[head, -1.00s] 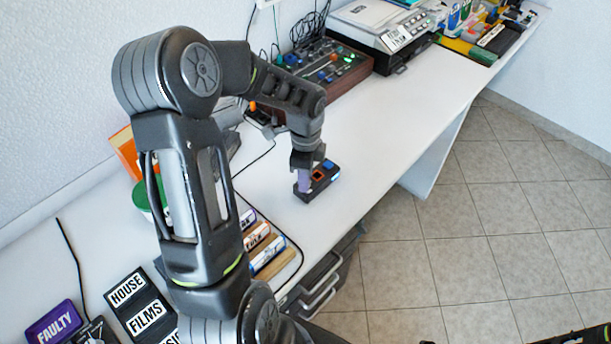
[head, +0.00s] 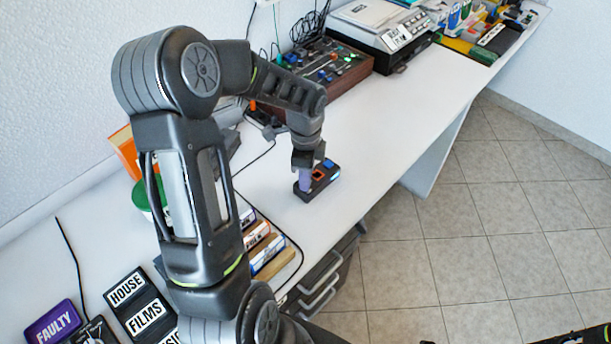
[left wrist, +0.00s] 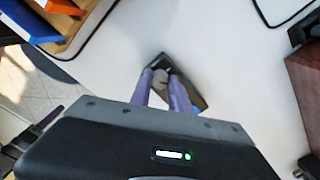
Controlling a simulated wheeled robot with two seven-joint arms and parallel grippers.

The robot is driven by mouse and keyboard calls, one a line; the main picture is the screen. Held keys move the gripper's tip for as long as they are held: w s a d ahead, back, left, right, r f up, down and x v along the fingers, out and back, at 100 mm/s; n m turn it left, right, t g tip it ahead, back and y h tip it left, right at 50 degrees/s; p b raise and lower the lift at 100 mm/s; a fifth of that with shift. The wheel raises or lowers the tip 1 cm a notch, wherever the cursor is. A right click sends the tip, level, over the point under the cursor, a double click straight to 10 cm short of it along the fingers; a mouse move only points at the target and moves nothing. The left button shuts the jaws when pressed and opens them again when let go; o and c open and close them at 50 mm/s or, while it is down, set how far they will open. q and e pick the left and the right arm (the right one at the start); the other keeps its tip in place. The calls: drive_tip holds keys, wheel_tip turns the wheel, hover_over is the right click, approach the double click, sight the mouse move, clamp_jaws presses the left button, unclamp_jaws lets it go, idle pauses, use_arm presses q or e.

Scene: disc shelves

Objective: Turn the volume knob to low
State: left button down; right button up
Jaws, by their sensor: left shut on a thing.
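A small black control box (head: 327,179) with a blue button and an orange-red button lies on the white bench in the head view. My left gripper (head: 304,180) points down at the near left end of the box, its purple fingers at the box top. In the left wrist view the fingers of my left gripper (left wrist: 168,88) are shut on a round grey knob (left wrist: 160,77) on the box (left wrist: 184,78). The knob's markings and pointer cannot be read. The knob is hidden by the fingers in the head view.
A wood-sided mixer panel (head: 335,68) stands behind the box, with a printer-like machine (head: 380,32) further right. A black cable (head: 292,243) runs near the front edge. The bench right of the box is clear.

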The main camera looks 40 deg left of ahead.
use_arm(q)
drive_tip(key=n+b, duration=0.1)
drive_tip(key=n, duration=0.4)
drive_tip(key=shift+b, duration=0.4)
drive_tip(key=n+b, duration=0.1)
drive_tip(key=n, duration=0.4)
drive_tip(key=shift+n, duration=0.4)
drive_tip(key=n, duration=0.5)
drive_tip(key=shift+b, duration=0.4)
drive_tip(key=n, duration=0.6)
drive_tip(key=shift+n, duration=0.4)
drive_tip(key=c, duration=1.2)
unclamp_jaws()
drive_tip(key=shift+r, duration=0.1)
drive_tip(key=shift+r, duration=3.85)
